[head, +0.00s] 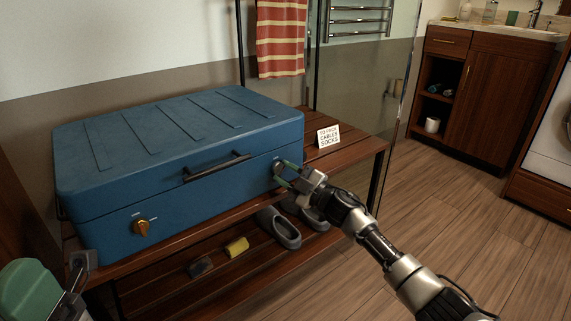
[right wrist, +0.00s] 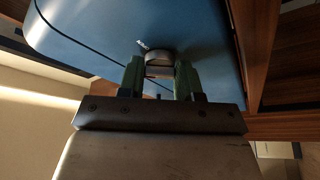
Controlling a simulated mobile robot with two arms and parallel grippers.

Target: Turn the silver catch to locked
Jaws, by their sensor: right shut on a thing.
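A closed blue suitcase (head: 180,150) lies on a slatted wooden bench. The silver catch (head: 277,166) is at the right end of its front face, largely hidden by my right gripper (head: 283,173). In the right wrist view the silver catch (right wrist: 159,57) sits between the two green fingers of the right gripper (right wrist: 158,72), which is shut on it. A brass catch (head: 141,228) is at the left of the front face. Part of my left gripper (head: 55,285) shows at the bottom left, its jaws unclear.
A black handle (head: 217,167) sticks out between the catches. A small sign (head: 328,137) stands on the bench (head: 360,146) right of the suitcase. Grey slippers (head: 279,228) and a yellow item (head: 237,247) lie on the lower shelf. The floor at right is clear.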

